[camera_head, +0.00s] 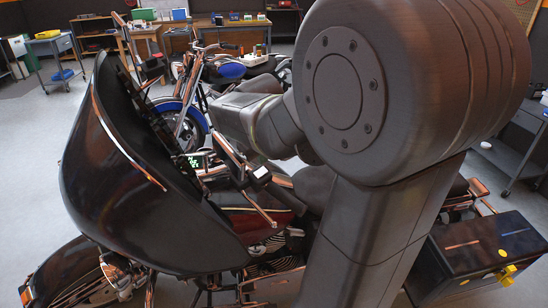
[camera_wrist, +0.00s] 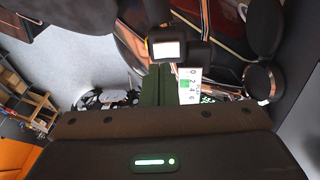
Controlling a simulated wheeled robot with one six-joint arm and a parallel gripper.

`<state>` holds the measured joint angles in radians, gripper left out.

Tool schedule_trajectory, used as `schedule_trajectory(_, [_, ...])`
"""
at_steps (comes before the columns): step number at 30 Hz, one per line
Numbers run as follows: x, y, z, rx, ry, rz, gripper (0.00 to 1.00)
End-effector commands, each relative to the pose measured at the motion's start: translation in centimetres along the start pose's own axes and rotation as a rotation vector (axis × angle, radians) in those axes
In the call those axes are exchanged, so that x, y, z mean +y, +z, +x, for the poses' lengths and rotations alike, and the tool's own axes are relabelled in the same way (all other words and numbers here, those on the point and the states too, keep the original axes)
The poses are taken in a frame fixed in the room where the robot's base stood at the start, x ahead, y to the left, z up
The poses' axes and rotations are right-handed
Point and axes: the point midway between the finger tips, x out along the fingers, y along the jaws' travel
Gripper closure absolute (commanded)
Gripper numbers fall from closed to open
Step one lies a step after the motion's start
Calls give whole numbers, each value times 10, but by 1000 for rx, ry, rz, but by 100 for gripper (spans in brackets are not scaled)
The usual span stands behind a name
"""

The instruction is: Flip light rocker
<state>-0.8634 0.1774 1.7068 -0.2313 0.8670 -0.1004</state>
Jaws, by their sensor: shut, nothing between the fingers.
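In the wrist view my gripper (camera_wrist: 160,70) is shut and empty, its two dark fingers side by side. Just beyond the fingertips is a small dark housing with a pale square face (camera_wrist: 168,50), perhaps the light rocker. I cannot tell whether the fingers touch it. Right of the fingers is a white panel with digits and a green patch (camera_wrist: 189,86). In the head view, a black control housing (camera_head: 262,174) sits on the handlebar of the dark motorcycle (camera_head: 130,180), near a small display with green digits (camera_head: 195,160). My arm hides the gripper there.
The large dark fairing fills the left of the head view. A second motorcycle with a blue front fender (camera_head: 183,118) stands behind. A black case with yellow latches (camera_head: 480,255) is at lower right. A workbench (camera_head: 230,32) stands at the back. Grey floor is open at left.

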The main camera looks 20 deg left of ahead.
Motion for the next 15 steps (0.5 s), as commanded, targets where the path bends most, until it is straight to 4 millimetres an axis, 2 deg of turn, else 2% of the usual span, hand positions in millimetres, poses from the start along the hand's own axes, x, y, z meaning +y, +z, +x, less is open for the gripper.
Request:
schedule_trajectory(1, [0, 1, 11, -6, -1, 0, 100])
schedule_trajectory(6, [0, 0, 33, -2, 0, 1, 100])
schedule_trajectory(15, [0, 0, 44, 0, 1, 0, 100])
